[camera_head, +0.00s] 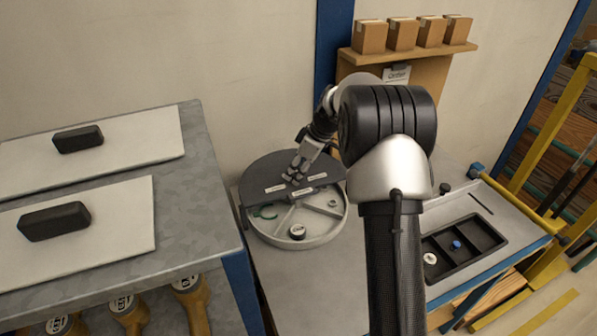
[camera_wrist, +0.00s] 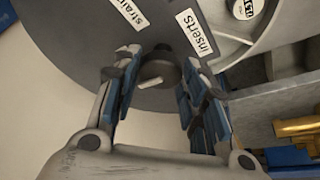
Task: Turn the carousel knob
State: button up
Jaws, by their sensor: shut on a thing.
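The carousel (camera_head: 330,222) is a round grey tray under a dark half cover with white labels. Its open front compartments show a green ring (camera_head: 264,212) and a small round white-topped part (camera_head: 297,231).
A grey table (camera_head: 205,215) with two white boards and black blocks stands at left. A shelf (camera_head: 400,52) with several brown boxes is behind. At right, a black tray (camera_head: 468,255) holds a white and a blue part. My arm crosses the middle right.

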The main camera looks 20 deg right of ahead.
dwell(0.3)
jog(key=o, duration=1.1)
jog(key=shift+c, duration=0.2)
jog(key=v, duration=1.2)
jog(key=shift+w, duration=0.1)
